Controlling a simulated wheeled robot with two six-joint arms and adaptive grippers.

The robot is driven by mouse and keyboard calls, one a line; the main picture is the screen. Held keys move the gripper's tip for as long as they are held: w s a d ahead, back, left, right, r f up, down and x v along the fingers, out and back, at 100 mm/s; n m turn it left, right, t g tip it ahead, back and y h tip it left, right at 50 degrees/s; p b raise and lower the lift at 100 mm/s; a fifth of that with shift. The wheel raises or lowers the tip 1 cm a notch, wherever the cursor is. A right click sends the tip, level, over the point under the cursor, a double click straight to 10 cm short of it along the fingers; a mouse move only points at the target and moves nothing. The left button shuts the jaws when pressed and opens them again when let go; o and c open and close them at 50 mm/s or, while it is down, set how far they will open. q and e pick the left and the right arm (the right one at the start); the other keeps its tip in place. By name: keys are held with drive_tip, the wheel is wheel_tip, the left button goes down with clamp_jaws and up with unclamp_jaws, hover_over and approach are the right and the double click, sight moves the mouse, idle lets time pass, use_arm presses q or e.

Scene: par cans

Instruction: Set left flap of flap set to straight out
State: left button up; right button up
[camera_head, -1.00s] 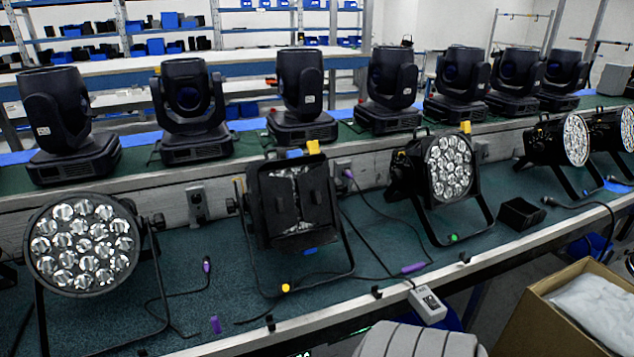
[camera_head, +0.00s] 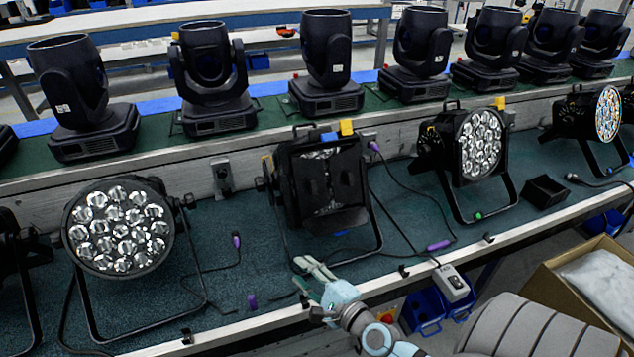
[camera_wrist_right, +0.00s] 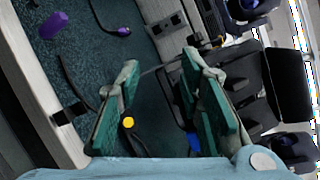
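The flap set is on the front of the black par can (camera_head: 322,185) in the middle of the bench's front row. A lower flap (camera_head: 336,221) juts forward below. My right gripper (camera_head: 304,275) is in front of and below this can, apart from the flaps. In the right wrist view its green-padded fingers (camera_wrist_right: 160,75) are spread and empty, and dark parts of the can show at the right. My left gripper is out of view.
An uncovered par can (camera_head: 120,228) stands to the left and another (camera_head: 470,150) to the right. Cables with purple plugs (camera_head: 252,302) lie on the bench. Moving-head lights (camera_head: 210,75) line the back shelf. A cardboard box (camera_head: 580,275) is at the lower right.

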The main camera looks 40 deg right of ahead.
drive_tip(key=w+d+r+m+t+h, duration=0.1)
drive_tip(key=d+r+m+h, duration=0.2)
drive_tip(key=d+r+m, duration=0.35)
drive_tip(key=m+h, duration=0.3)
drive_tip(key=m, duration=0.7)
approach(314, 186)
drive_tip(key=x, duration=0.9)
drive_tip(key=shift+w, duration=0.15)
clamp_jaws()
